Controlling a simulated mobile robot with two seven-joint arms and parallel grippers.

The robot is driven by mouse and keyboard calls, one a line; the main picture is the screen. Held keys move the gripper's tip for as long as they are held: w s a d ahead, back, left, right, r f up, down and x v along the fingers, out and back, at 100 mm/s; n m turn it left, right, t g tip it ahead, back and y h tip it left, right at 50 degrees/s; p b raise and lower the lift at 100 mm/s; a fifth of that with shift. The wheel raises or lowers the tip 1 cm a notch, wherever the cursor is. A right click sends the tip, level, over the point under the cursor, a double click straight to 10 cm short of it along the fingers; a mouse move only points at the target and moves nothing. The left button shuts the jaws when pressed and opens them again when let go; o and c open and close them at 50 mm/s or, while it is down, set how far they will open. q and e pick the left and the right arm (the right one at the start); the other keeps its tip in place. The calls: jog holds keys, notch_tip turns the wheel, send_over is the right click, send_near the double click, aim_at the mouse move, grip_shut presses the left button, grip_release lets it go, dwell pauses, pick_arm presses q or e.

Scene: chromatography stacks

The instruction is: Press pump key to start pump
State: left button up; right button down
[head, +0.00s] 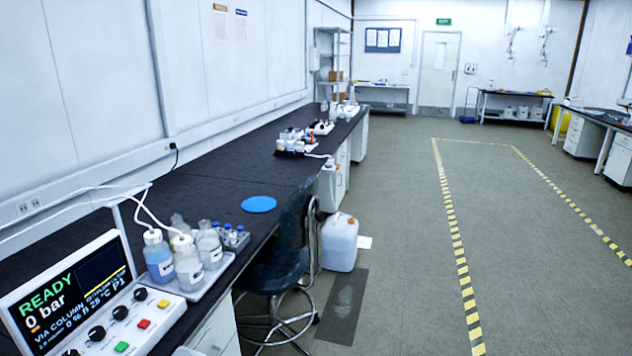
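A white control unit (160,318) stands on the black bench at the lower left. Its tilted screen (70,296) reads "READY", "0 bar" and "VIA COLUMN", with smaller text that is hard to read. On its sloped front are a green key (122,347), a red key (144,324) and a yellow key (163,304), beside a row of black knobs (120,312). I cannot read any labels on the keys, so I cannot tell which is the pump key. Neither of my grippers is in view.
Bottles (188,262) with white tubing stand in a tray (222,270) right behind the unit, near a small vial rack (232,236). A blue disc (259,204) lies farther along the bench. A dark chair (280,250) and a white canister (340,243) stand beside the bench. The floor to the right is clear.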

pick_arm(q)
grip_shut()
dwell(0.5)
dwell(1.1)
